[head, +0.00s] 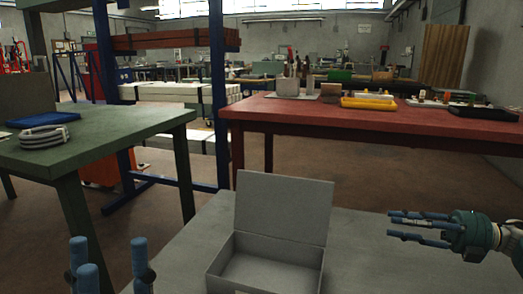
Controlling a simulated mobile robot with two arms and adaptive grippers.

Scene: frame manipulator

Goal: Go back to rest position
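My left gripper (109,250) is at the bottom left of the head view, with its blue fingers pointing up and spread apart. It is open and empty. My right gripper (391,225) comes in from the right edge, with its blue fingers pointing left. Its fingers are apart with nothing between them. An open grey box (264,264) with its lid raised stands on the grey table (375,262) between the two grippers. Neither gripper touches the box. The visible inside of the box looks empty.
A green table (110,130) with a blue tray (42,119) stands at the left. A red table (350,112) with a yellow tray (368,103) and several small items is behind the grey table. A blue rack (218,100) stands behind the green table. The grey table's right part is clear.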

